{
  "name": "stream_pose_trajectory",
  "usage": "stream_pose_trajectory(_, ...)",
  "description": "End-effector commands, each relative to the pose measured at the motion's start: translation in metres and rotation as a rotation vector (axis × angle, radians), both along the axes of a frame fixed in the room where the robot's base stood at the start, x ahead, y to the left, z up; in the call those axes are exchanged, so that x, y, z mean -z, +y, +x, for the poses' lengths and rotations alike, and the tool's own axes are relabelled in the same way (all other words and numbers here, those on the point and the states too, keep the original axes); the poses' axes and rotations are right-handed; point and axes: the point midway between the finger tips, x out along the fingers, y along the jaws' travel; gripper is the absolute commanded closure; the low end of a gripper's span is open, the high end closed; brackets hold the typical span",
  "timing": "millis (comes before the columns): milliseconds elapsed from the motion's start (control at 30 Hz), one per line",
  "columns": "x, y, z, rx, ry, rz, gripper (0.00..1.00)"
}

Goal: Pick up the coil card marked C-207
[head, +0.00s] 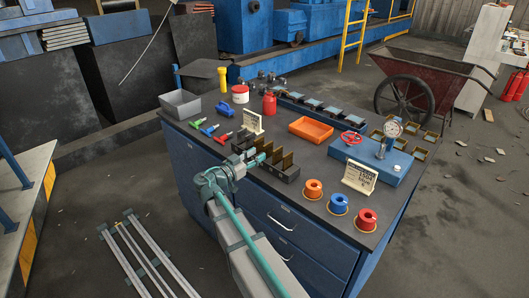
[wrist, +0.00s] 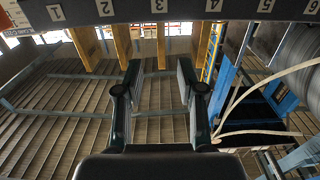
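My gripper (wrist: 157,88) is open, its two dark fingers apart with nothing between them in the wrist view. In the head view my gripper (head: 256,158) is over the near side of the table, beside a dark slotted rack (head: 284,176) holding several upright brown cards (head: 268,155). The wrist view shows a dark strip numbered 1 to 6 (wrist: 160,8) along the top, with several tan upright cards (wrist: 161,46) below it, ahead of the fingertips. A white label (wrist: 18,32) at the top left is partly cut off. I cannot tell which card is marked C-207.
The dark tabletop (head: 220,165) also holds a white sign card (head: 252,122), another sign (head: 360,178), orange tray (head: 311,129), blue gauge box (head: 370,160), grey bin (head: 180,104) and several coloured spools (head: 313,189). Some bare tabletop shows at the front left.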

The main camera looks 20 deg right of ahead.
Motion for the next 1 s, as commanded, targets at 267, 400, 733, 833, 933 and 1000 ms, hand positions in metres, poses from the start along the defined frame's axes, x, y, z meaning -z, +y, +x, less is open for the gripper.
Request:
stream_pose_trajectory(267, -0.001, -0.022, 0.01, 0.0, -0.001, 0.0, 0.61)
stream_pose_trajectory(400, -0.003, -0.035, 0.015, 0.002, 0.0, 0.0, 0.61)
stream_pose_trajectory(733, 0.0, -0.067, 0.027, 0.001, -0.001, 0.0, 0.61)
stream_pose_trajectory(833, 0.001, -0.067, 0.027, 0.0, -0.001, 0.0, 0.61)
stream_pose_trajectory(933, 0.001, -0.067, 0.027, 0.0, -0.001, 0.0, 0.63)
stream_pose_trajectory(1000, 0.001, -0.067, 0.027, 0.0, -0.001, 0.0, 0.75)
